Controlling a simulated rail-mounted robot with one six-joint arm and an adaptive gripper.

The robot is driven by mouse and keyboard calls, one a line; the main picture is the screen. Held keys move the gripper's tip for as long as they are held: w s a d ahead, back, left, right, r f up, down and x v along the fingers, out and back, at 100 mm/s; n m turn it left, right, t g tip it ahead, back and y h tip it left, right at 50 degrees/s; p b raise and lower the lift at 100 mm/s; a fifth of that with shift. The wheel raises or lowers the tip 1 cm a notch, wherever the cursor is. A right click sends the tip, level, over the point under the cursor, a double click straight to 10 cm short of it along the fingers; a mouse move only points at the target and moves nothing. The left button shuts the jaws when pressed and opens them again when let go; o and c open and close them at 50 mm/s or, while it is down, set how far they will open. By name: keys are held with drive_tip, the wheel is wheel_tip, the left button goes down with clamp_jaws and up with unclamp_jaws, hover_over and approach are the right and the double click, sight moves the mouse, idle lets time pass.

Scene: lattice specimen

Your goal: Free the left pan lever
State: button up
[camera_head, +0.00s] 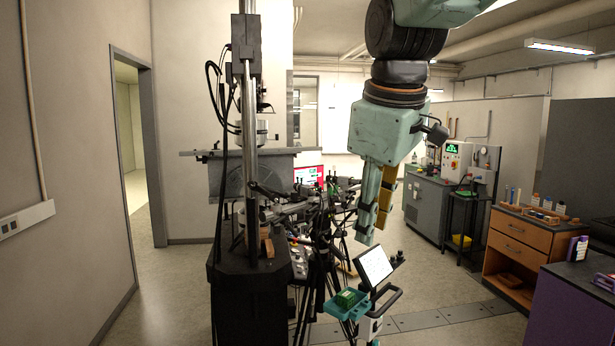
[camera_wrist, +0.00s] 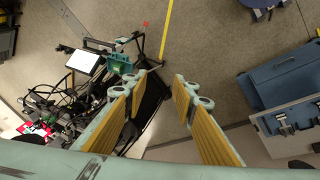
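My gripper (camera_head: 372,225) hangs pointing down in the head view, to the right of a dark cluster of tripods and equipment (camera_head: 318,255). The same dark cluster shows at the left of the wrist view (camera_wrist: 62,112). I cannot pick out the left pan lever; thin dark bars and handles overlap in the cluster. The gripper appears to touch nothing.
A tilted tablet (camera_head: 374,266) and a teal tray (camera_head: 346,305) holding a green box stand below my gripper. A dark test machine (camera_head: 246,284) with a tall column stands left. A wooden drawer cabinet (camera_head: 514,248) is at right.

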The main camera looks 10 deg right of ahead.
drive_tip(key=w+r+n+p, duration=0.3)
drive_tip(key=w+n, duration=0.1)
drive_tip(key=w, duration=1.1)
drive_tip(key=w+r+n+p, duration=0.2)
drive_tip(key=w+r+n, duration=0.15)
drive_tip(key=w, duration=1.15)
drive_tip(key=w+a+f+n+p, duration=0.25)
drive_tip(key=w+n, duration=0.35)
drive_tip(key=w, duration=0.8)
drive_tip(key=n+h+p, duration=0.1)
drive_tip(key=n+p, duration=0.3)
drive_tip(key=n, duration=0.1)
approach(310, 209)
drive_tip(key=d+v, duration=0.1)
drive_tip(key=v, duration=0.4)
drive_tip(key=shift+s+a+r+t, duration=0.15)
drive_tip(key=shift+s+a+t, duration=0.15)
drive_tip(key=shift+a, duration=0.2)
drive_tip(key=shift+w, duration=0.1)
drive_tip(key=shift+p+x, duration=0.85)
drive_tip(key=shift+x, duration=6)
